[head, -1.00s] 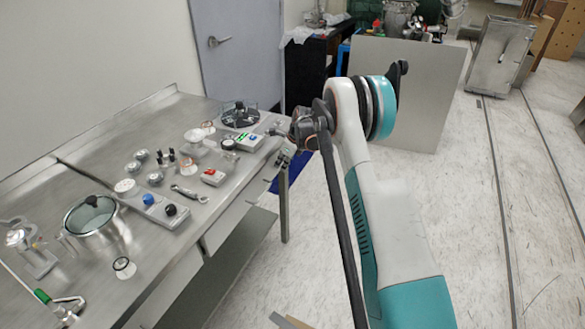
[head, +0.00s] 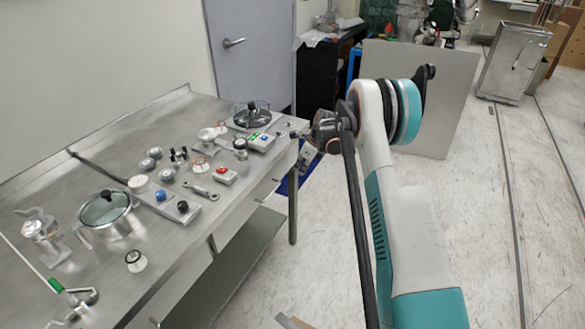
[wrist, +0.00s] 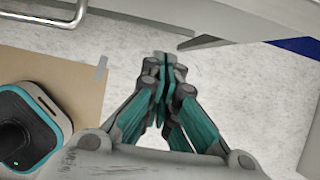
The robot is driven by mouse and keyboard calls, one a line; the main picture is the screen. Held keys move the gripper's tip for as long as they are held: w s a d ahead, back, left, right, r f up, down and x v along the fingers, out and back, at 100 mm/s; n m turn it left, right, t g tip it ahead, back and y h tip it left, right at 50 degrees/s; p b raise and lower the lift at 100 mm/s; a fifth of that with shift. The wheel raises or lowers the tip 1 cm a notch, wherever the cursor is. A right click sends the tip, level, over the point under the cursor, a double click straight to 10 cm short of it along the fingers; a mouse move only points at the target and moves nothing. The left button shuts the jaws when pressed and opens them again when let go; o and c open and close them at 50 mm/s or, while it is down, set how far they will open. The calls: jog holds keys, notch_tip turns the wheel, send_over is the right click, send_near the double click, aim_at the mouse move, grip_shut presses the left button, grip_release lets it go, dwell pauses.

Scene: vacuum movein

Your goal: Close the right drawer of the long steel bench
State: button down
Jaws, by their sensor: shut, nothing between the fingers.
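The long steel bench (head: 100,165) runs along the wall at the left of the head view. Its right drawer (head: 243,208) is the front panel toward the bench's far end; whether it stands slightly out or flush I cannot tell. My gripper (wrist: 164,75) is shut and empty, fingers together over the pale floor in the wrist view. In the head view it shows small, beside the bench's far front corner (head: 303,160). A metal bar handle (wrist: 62,14) is at the wrist view's top left, apart from the fingers.
A lower shelf (head: 235,255) lies under the bench. A grey panel (head: 415,90) stands behind my arm.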

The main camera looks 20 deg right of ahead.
jog(key=p+v, duration=0.3)
jog(key=v, duration=0.7)
jog(key=s+a+r+n+t+h, duration=0.1)
jog(key=s+a+r+n, duration=0.7)
jog(key=r, duration=0.4)
jog(key=s+a+r+n+h, duration=0.1)
jog(key=s+a+r+n, duration=0.5)
jog(key=s+r, duration=0.5)
jog(key=s+a+n+t, duration=0.2)
jog(key=s+a+n, duration=0.2)
jog(key=s+n, duration=0.9)
jog(key=shift+s+a+f+n+t+h, duration=0.3)
jog(key=shift+s+f+n+h, duration=0.15)
jog(key=shift+s, duration=5)
